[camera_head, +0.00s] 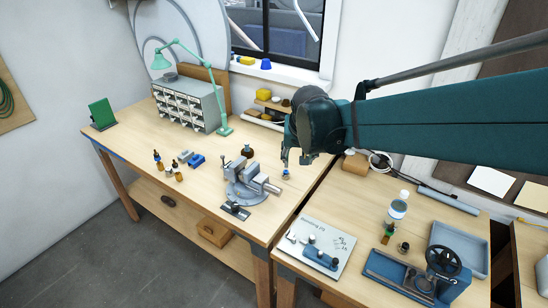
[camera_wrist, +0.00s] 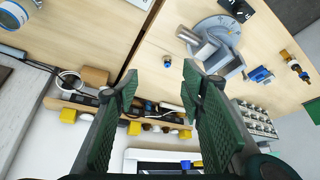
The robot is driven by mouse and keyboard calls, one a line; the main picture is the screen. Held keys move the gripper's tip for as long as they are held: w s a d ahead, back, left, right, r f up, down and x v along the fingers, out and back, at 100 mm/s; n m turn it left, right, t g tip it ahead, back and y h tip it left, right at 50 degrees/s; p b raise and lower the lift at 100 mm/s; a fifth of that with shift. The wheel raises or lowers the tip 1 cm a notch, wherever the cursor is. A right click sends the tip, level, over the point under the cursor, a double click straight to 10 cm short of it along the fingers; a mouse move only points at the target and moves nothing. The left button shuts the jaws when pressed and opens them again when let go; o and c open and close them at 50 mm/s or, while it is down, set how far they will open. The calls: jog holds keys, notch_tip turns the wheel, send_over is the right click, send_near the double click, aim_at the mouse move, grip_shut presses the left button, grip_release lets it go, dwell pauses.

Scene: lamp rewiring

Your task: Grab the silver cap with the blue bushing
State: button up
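The silver cap with the blue bushing (camera_head: 286,175) shows as a small piece with a blue top on the bench, to the right of the vise. It sits close to the bench's right side. My gripper (camera_head: 300,158) is over this spot, pointing down, and its fingers partly cover the view there. In the wrist view my gripper (camera_wrist: 160,82) is open, with its two green-padded fingers wide apart and nothing held between them.
A grey vise (camera_head: 246,184) stands just left of the cap. A drawer cabinet (camera_head: 190,105) and a green lamp (camera_head: 190,55) are farther left. A white bottle (camera_head: 398,206) and a blue tray (camera_head: 460,246) are on the right bench.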

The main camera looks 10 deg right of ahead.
jog(key=w+f+m+g, duration=0.1)
jog(key=w+f, duration=0.4)
jog(key=w, duration=0.2)
jog(key=w+f+m, duration=0.1)
jog(key=w+f, duration=0.3)
jog(key=w, duration=0.3)
jog(key=m+h, duration=0.1)
send_near(286, 171)
jog(key=w+f, duration=0.1)
jog(key=shift+w+d+f+g, duration=0.2)
jog(key=shift+f+g, duration=0.2)
jog(key=shift+f, duration=0.05)
jog(key=shift+p+x, duration=0.3)
jog(key=shift+x, duration=0.55)
jog(key=shift+w+d+f, duration=0.1)
jog(key=shift+w+f, duration=0.05)
jog(key=shift+f, duration=0.25)
jog(key=shift+f, duration=0.1)
jog(key=shift+p+x, duration=0.4)
jog(key=shift+x, duration=2.1)
